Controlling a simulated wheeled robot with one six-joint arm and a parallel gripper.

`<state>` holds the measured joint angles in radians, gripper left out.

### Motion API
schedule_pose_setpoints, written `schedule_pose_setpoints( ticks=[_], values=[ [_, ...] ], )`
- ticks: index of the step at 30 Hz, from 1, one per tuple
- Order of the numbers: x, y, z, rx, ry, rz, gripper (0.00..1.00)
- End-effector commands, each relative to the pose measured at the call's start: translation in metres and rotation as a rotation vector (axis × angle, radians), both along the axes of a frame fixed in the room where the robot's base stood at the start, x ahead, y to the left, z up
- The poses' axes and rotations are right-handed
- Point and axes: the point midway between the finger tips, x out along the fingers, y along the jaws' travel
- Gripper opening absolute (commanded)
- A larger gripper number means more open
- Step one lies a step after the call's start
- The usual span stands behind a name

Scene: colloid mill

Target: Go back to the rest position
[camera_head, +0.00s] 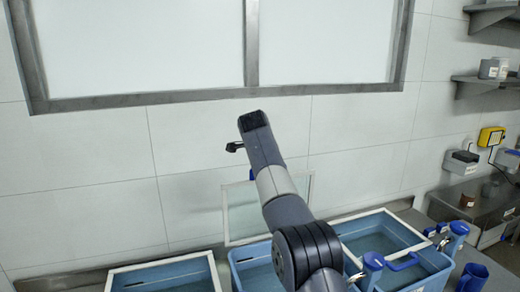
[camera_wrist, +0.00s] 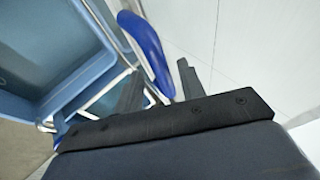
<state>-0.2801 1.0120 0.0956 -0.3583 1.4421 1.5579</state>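My gripper (camera_wrist: 160,85) shows in the wrist view with its two dark fingers spread apart. A rounded blue handle-like part (camera_wrist: 147,40) lies beyond the fingers and partly between them in the picture; I see no finger closed on it. In the head view my arm reaches up from the bottom middle, and my gripper (camera_head: 235,146) is at its upper end, in front of the tiled wall and below the window. Only a small dark finger part shows there, pointing left.
Blue tubs (camera_head: 165,275) with white rims stand in a row below the arm. A pale framed panel (camera_head: 240,212) leans behind them. Shelves (camera_head: 485,82) and a yellow wall box (camera_head: 490,136) are at the right. The wall area left of the arm is clear.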

Motion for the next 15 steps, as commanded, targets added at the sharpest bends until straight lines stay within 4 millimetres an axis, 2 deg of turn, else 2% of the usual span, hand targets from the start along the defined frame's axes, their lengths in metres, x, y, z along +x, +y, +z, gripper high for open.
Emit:
schedule_pose_setpoints(
  ticks=[9,15],
  values=[
    [0.002,0.003,-0.001,0.0,0.0,0.0,0.38],
    [-0.023,0.011,0.033,0.001,-0.003,0.002,0.38]
  ],
)
